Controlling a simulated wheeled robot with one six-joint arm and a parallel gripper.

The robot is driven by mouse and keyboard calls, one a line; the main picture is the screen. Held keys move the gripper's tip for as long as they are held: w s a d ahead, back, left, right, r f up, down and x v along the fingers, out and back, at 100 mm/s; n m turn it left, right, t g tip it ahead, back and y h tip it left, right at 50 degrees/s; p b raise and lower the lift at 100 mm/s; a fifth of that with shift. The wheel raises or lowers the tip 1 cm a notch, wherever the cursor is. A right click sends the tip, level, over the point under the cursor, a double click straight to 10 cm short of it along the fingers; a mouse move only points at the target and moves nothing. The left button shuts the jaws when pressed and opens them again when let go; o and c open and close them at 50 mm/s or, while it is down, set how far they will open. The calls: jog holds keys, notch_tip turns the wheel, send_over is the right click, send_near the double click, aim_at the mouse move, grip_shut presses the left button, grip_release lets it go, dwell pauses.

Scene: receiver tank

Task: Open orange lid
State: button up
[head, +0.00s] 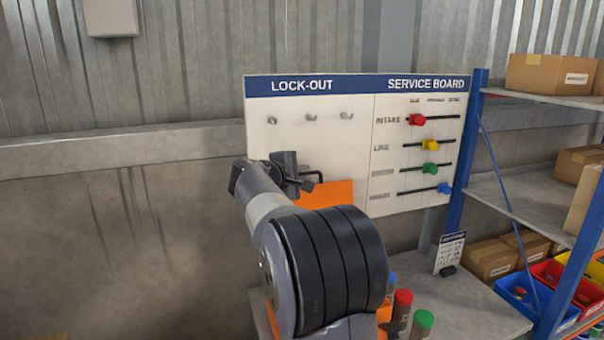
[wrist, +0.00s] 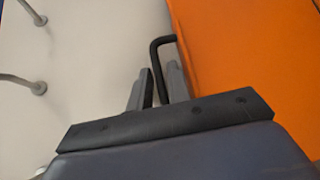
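The orange lid (head: 328,193) shows behind my arm in the head view, in front of the service board's lower part, and looks raised and tilted. My arm hides much of it. In the wrist view the orange lid (wrist: 245,65) fills the right side. Its black bent handle (wrist: 157,48) juts from the lid's left edge; it also shows in the head view (head: 313,174). My gripper (wrist: 160,78) has its two grey fingers close together on either side of the handle bar, shut on it. My gripper (head: 302,172) is at the lid's upper edge in the head view.
The service board (head: 380,205) stands close behind, with empty hooks (head: 311,117) and coloured sliders. Red-capped (head: 403,297) and green-capped (head: 423,318) cylinders stand right of my arm. A blue-framed shelf (head: 462,170) with boxes and bins is at the right. The left wall side is clear.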

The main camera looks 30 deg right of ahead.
jog(key=shift+c, duration=0.2)
grip_shut()
jog(key=shift+s+f+b, duration=0.1)
jog(key=shift+b, duration=0.25)
jog(key=shift+m+t+h, duration=0.5)
jog(key=shift+m+h, duration=0.1)
jog(key=shift+m, duration=0.1)
jog(key=s+b, duration=0.2)
jog(key=b, duration=0.2)
jog(key=s+a+b, duration=0.1)
jog(key=s+b, duration=0.1)
jog(key=b, duration=0.2)
jog(key=shift+s+a, duration=0.15)
jog(key=shift+s, duration=0.05)
